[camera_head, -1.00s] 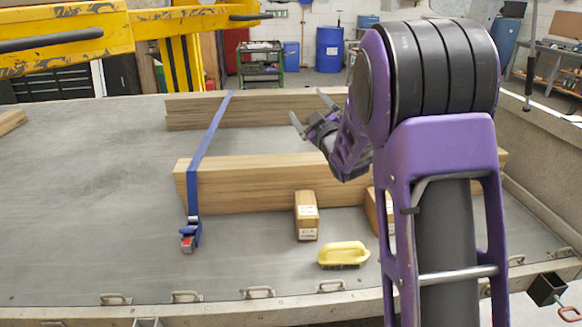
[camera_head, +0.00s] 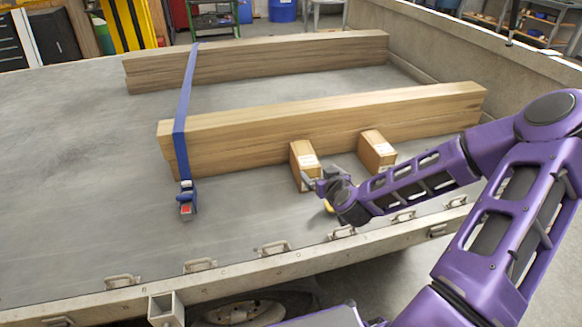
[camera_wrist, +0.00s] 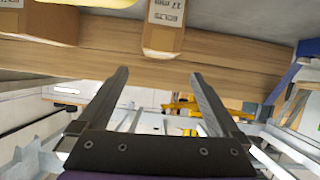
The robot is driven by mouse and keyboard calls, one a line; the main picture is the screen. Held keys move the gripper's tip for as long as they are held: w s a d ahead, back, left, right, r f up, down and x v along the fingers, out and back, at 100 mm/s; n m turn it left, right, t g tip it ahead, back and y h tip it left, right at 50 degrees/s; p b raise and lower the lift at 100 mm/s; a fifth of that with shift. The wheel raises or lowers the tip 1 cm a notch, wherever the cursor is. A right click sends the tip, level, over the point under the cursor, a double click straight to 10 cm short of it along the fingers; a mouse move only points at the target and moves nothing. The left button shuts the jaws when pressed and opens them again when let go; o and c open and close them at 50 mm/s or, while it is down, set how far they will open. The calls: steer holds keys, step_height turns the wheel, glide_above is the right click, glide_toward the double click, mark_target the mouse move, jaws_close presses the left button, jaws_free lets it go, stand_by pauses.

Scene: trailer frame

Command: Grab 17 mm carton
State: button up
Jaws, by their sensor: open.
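The 17 mm carton (camera_wrist: 165,28) is a small brown box at the top middle of the wrist view, its white label reading "17 mm" upside down. In the head view it is the left of two cartons (camera_head: 302,160), standing in front of the near timber beams. My gripper (camera_wrist: 158,75) is open and empty; its fingertips point toward the beam and carton in the wrist view. In the head view my gripper (camera_head: 312,184) is at the carton's lower right front and overlaps its edge. I cannot tell whether they touch.
A second carton (camera_head: 378,152) stands to the right, also at the near beams (camera_head: 240,140). A blue strap (camera_head: 183,110) with a ratchet (camera_head: 187,200) crosses the beams at left. A yellow brush (camera_head: 328,206) is mostly hidden behind my gripper. The trailer bed at left is clear.

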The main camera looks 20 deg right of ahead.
steer(key=r, duration=0.1)
steer(key=b, duration=0.2)
glide_toward(305, 157)
steer(key=shift+m, duration=0.4)
steer(key=x, duration=0.6)
steer(key=shift+w+f, duration=0.2)
steer(key=shift+w, duration=0.1)
steer(key=shift+x, duration=2.65)
steer(key=shift+d+f, duration=0.1)
steer(key=shift+d, duration=0.05)
jaws_close()
